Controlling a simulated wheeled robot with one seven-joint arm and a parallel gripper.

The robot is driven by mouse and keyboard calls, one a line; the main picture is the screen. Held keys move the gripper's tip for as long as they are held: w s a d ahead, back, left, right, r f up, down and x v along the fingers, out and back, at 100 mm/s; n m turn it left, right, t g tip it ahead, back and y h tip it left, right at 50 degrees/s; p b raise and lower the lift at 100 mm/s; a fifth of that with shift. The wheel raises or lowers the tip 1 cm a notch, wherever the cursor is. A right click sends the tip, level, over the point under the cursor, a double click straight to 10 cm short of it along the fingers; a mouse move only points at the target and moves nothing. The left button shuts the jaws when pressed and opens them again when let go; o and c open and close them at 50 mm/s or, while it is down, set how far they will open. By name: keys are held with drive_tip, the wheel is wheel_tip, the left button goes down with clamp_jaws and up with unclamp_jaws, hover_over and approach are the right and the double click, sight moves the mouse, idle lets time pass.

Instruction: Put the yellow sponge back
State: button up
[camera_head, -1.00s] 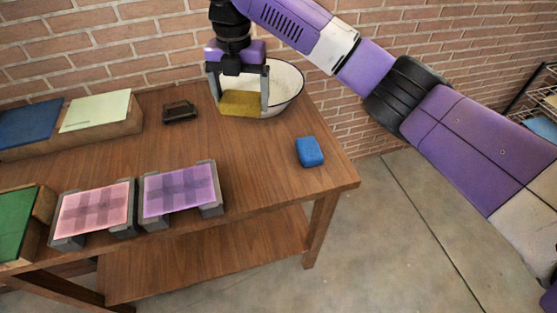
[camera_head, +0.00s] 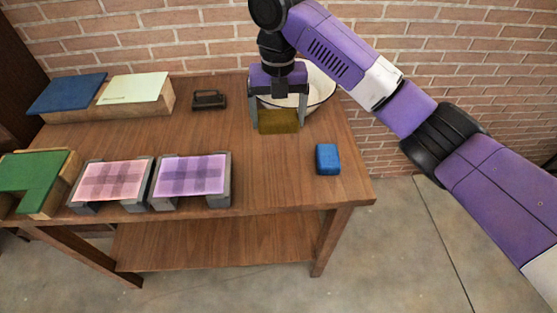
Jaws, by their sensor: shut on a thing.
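The yellow sponge (camera_head: 278,121) is at the back right of the wooden table, in front of a white bowl (camera_head: 322,88). My gripper (camera_head: 278,118) points down with one finger on each side of the sponge and is shut on it. The sponge looks held at or a little above the table top; I cannot tell whether it touches. The gripper hides part of the bowl behind it.
A blue sponge-like block (camera_head: 328,159) lies on the table (camera_head: 280,175) at the right. A black object (camera_head: 209,100) sits at the back. Pink (camera_head: 112,180) and purple (camera_head: 190,175) patterned sheets on grey holders stand in front. Green (camera_head: 32,171), blue (camera_head: 66,93) and pale (camera_head: 133,88) panels are at left.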

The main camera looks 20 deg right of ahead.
sight(278, 166)
wheel_tip(278, 166, down, 15)
idle(0.5)
drive_tip(key=shift+f, duration=0.2)
drive_tip(key=o, duration=1)
drive_tip(key=shift+o, duration=0.2)
drive_tip(key=shift+r, duration=0.1)
wheel_tip(278, 166, up, 12)
drive_tip(key=shift+r, duration=0.15)
